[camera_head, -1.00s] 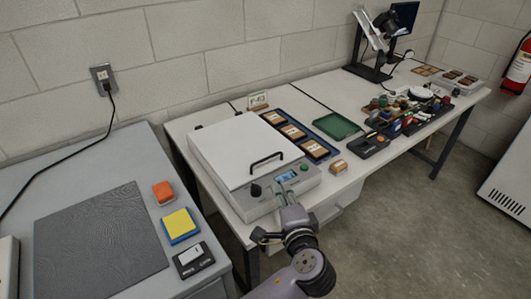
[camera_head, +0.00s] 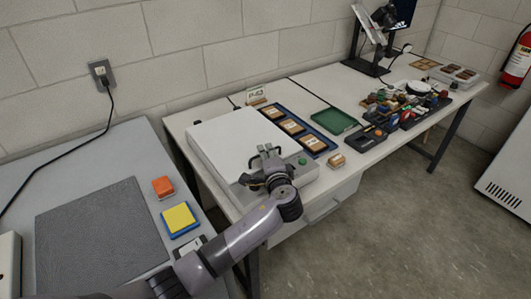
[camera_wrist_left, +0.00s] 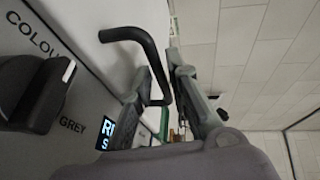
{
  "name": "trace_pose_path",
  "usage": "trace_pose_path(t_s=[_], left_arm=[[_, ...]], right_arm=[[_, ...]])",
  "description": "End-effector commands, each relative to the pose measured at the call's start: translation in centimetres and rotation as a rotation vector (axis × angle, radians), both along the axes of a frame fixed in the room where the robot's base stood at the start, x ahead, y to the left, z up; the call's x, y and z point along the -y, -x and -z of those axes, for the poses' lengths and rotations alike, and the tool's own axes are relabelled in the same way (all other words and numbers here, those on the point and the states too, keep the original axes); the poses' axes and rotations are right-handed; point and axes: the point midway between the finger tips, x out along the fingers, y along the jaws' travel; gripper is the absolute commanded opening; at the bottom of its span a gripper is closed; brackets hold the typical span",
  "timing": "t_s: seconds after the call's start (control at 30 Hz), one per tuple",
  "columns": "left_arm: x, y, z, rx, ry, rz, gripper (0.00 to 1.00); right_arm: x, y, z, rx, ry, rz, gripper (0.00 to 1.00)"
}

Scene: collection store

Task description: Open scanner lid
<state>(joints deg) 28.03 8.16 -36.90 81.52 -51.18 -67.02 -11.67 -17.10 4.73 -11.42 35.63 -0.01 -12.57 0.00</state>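The scanner (camera_head: 240,190) stands on the long table with its flat white lid (camera_head: 222,138) down. My left gripper (camera_head: 268,153) is over the lid's front edge and hides most of the handle and front panel in the head view. In the left wrist view, the black bar handle (camera_wrist_left: 133,35) curves down between the two fingers of my left gripper (camera_wrist_left: 160,65). The fingers are apart, one on each side of the handle, with a narrow gap by the right finger. A black knob (camera_wrist_left: 35,95) and part of a lit display (camera_wrist_left: 106,130) show beside them. My right gripper is out of view.
A blue tray (camera_head: 290,128) with brown boxes lies right of the scanner, with a small box (camera_head: 336,160) in front. A green tray (camera_head: 333,121) and cluttered organisers stand farther right. The grey side table (camera_head: 130,160) holds orange and yellow blocks. A wall is behind.

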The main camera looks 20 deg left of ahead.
Motion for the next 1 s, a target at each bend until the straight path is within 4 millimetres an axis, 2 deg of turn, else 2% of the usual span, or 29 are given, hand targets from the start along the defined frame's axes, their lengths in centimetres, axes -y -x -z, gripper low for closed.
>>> trace_pose_path(t_s=[0.13,0.4,0.67,1.0], left_arm=[[-0.43,-0.66,0.14,-0.001,-0.001,-0.001,0.17],[-0.46,-0.73,0.17,0.0,0.0,0.0,0.17],[-0.45,-0.7,0.17,0.0,0.0,-0.001,0.0],[-0.43,-0.68,0.21,-0.001,0.0,-0.001,0.0]], right_arm=[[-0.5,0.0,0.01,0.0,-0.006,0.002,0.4],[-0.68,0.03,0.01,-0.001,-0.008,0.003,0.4],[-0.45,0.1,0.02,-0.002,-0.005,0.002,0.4],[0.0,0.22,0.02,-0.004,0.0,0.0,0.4]])
